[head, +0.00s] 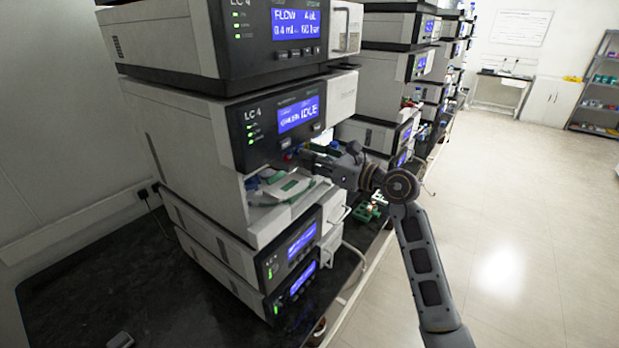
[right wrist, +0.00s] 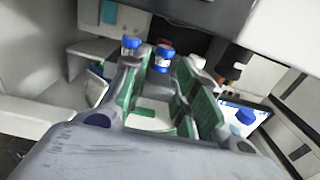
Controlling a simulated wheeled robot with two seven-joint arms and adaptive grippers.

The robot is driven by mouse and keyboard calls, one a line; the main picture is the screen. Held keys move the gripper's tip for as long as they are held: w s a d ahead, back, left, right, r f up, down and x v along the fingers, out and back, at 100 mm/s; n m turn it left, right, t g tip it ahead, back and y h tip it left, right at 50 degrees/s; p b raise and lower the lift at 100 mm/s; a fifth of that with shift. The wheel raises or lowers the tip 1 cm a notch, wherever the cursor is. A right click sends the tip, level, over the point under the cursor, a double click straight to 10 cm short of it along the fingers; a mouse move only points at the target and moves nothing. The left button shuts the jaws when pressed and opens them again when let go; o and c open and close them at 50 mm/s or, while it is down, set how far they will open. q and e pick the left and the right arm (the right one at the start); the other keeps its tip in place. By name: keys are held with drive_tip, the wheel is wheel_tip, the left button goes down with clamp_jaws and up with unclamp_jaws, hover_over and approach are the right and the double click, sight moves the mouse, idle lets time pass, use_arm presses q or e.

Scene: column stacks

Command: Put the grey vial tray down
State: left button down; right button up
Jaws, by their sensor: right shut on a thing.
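My right gripper (head: 303,158) reaches in from the right to the front of the open bay in the near instrument stack. It also shows in the right wrist view (right wrist: 163,75), shut on the grey vial tray, which is mostly hidden by the fingers and blur. Blue-capped vials (right wrist: 163,58) stand up at the fingertips. Green and white parts lie around and between the fingers. In the head view, a white and green insert (head: 285,188) lies in the bay below the gripper. I cannot tell whether the tray touches it. My left gripper is not in view.
The near stack's upper module (head: 285,118), marked LC 4, overhangs the bay, and lower modules (head: 290,250) stand beneath it. A green rack (head: 370,208) is on the dark bench to the right. More stacks stand behind. The floor at right is clear.

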drive_tip(key=shift+a, duration=0.45)
drive_tip(key=shift+f+b, duration=1.3)
drive_tip(key=shift+f, duration=0.25)
drive_tip(key=shift+d+f, duration=0.1)
drive_tip(key=shift+f+b, duration=1.2)
drive_tip(key=shift+f, duration=0.25)
drive_tip(key=shift+a+f+b, duration=0.25)
drive_tip(key=shift+f+b, duration=0.1)
drive_tip(key=shift+f, duration=0.05)
drive_tip(key=shift+f+b, duration=0.35)
drive_tip(key=shift+f, duration=0.25)
drive_tip(key=o, duration=1)
drive_tip(key=shift+o, duration=0.2)
